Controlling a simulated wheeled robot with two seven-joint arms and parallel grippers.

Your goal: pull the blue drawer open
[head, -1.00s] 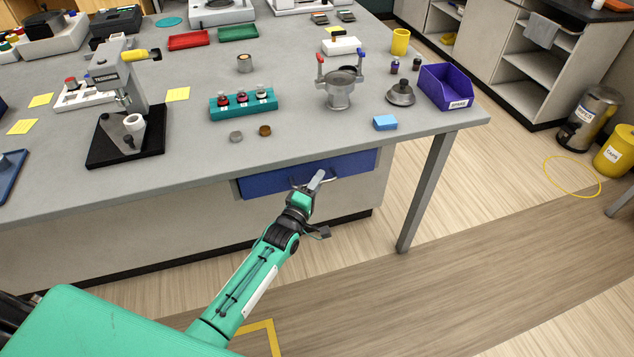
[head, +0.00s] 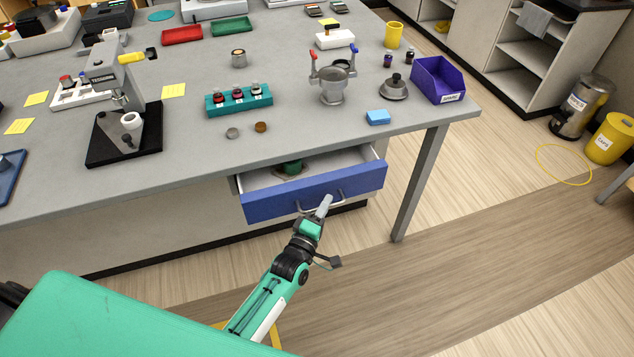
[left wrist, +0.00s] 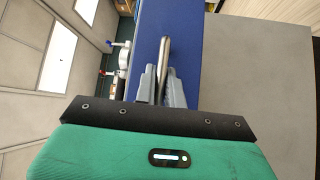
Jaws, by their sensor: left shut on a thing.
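The blue drawer (head: 280,199) under the bench stands partly open in the head view, its inside showing behind the front. A green object (head: 291,167) lies inside it. My left gripper (head: 324,207) is at the drawer's front, shut on the metal bar handle (head: 306,208). In the left wrist view the handle (left wrist: 165,62) runs between the two grey fingers (left wrist: 162,87), with the blue drawer front (left wrist: 184,40) beyond them. My right gripper is not in view.
The grey bench top (head: 200,140) above the drawer holds a microscope (head: 120,110), a teal vial rack (head: 239,99), a blue block (head: 377,117) and a purple bin (head: 440,80). A bench leg (head: 419,185) stands right of the drawer. The floor in front is clear.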

